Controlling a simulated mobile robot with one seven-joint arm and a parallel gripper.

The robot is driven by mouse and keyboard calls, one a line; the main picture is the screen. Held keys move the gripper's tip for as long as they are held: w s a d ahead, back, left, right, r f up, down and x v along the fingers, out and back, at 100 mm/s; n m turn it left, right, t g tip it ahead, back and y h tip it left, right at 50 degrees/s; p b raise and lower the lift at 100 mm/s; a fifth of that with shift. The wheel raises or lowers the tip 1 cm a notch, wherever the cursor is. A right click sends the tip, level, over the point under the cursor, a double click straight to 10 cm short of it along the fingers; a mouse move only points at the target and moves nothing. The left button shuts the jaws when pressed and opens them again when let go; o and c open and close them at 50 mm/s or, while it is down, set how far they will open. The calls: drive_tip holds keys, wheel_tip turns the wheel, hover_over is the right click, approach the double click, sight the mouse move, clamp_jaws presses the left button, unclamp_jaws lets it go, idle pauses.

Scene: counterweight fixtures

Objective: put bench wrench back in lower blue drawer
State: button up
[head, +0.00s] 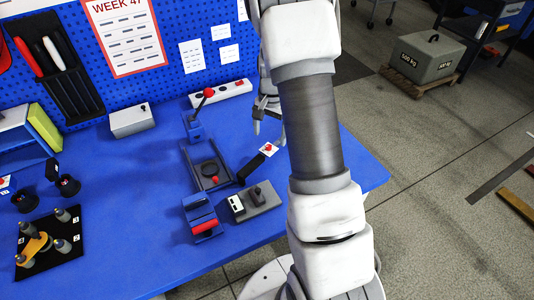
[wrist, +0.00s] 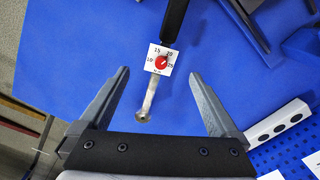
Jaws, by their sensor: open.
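The bench wrench, with a black handle (head: 250,168) and a white dial plate with a red knob, lies on the blue bench (head: 140,190). In the wrist view its dial plate (wrist: 153,66) is between and just past my fingertips, and its silver end points back between the fingers. My gripper (head: 267,123), which also shows in the wrist view (wrist: 158,74), is open and empty over the bench's right part. The fingers appear apart from the wrench.
A fixture (head: 207,168) and a grey block with a black knob (head: 259,198) are close to the wrench. A white strip (head: 220,93) runs along the pegboard. A weight on a pallet (head: 427,58) is on the floor right of the bench, with open floor around it.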

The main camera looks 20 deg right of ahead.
sight(269, 146)
wheel_tip(269, 146, down, 5)
drive_tip(key=shift+a+r, duration=0.15)
drive_tip(key=shift+c, duration=0.2)
drive_tip(key=shift+r, duration=0.1)
clamp_jaws()
